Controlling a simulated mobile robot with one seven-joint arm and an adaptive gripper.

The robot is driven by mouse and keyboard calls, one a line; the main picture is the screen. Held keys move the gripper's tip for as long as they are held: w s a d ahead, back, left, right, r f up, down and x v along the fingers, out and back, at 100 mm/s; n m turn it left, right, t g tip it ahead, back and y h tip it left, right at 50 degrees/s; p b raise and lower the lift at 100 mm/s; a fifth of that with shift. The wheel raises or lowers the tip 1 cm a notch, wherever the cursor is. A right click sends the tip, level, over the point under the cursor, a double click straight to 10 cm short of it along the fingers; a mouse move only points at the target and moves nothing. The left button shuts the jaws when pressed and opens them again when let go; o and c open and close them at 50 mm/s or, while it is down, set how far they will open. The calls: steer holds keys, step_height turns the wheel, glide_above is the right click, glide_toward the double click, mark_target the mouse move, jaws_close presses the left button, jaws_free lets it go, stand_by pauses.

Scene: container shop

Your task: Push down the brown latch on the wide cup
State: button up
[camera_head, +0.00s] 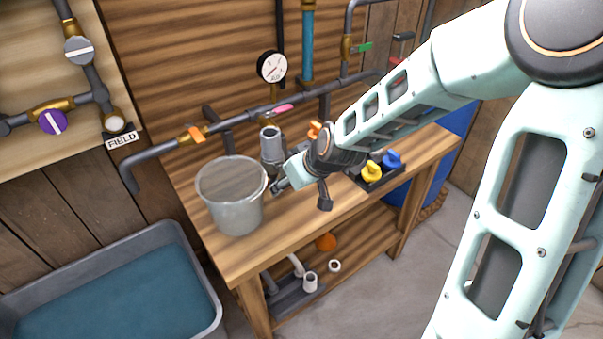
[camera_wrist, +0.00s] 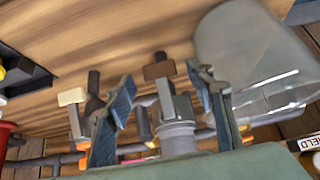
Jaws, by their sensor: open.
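A brown latch tip (camera_wrist: 158,70) on a grey arm stands up beside a ribbed grey cup-like fitting (camera_wrist: 178,138) in the wrist view. I take this fitting for the wide cup; it appears to be the grey upright fitting (camera_head: 270,143) on the bench in the head view, where the latch cannot be made out. A second latch with a cream tip (camera_wrist: 72,97) stands further left. My gripper (camera_wrist: 161,84) is open and empty, its fingers apart, with the brown latch showing between them. In the head view my gripper (camera_head: 278,187) is low over the bench, just right of the bucket.
A translucent bucket (camera_head: 232,212) stands close left of my gripper on the wooden bench (camera_head: 265,238). A black holder with yellow (camera_head: 372,170) and blue (camera_head: 393,159) pieces lies right. Pipes with a gauge (camera_head: 272,67) run behind. A water tub (camera_head: 110,290) is at lower left.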

steer(key=v, duration=1)
steer(key=shift+r, duration=0.15)
stand_by(1.0)
steer(key=shift+s+d, duration=0.1)
steer(key=shift+s, duration=0.05)
steer(key=shift+r, duration=0.15)
stand_by(0.4)
